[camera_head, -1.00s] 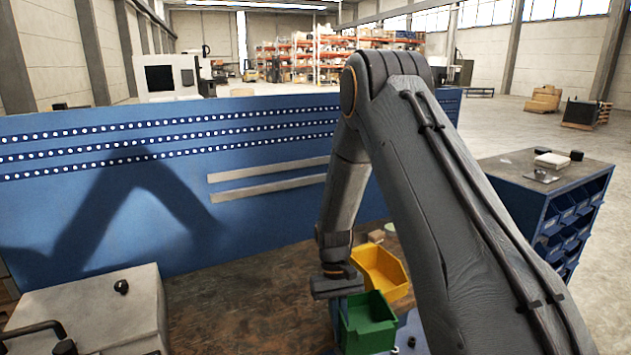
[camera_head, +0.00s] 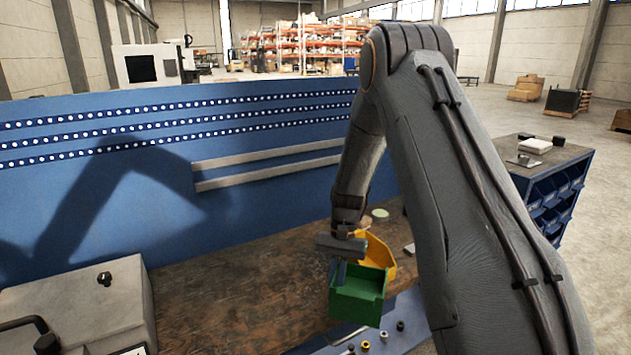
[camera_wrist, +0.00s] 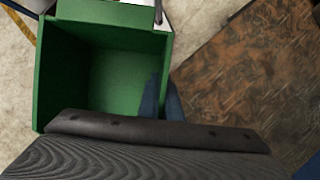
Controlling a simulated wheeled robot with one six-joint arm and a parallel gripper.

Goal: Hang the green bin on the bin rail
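The green bin (camera_head: 358,308) is an open-topped box in front of the yellow bin in the head view, hiding part of it. My gripper (camera_head: 339,272) is at the green bin's left wall. In the wrist view, the green bin (camera_wrist: 110,75) opens toward the camera, and my gripper's blue fingers (camera_wrist: 162,100) straddle its right wall, one inside and one outside. They look shut on that wall, and the bin appears raised off the bench. The bin rail (camera_head: 268,165) shows as two pale horizontal strips on the blue panel, left of and above the bin, with nothing hanging on it.
The yellow bin (camera_head: 376,252) stands behind the green bin. A blue mat (camera_head: 398,318) with small parts lies at the bench's front. A grey box (camera_head: 80,303) stands at left. The wooden bench (camera_head: 230,295) is clear in the middle.

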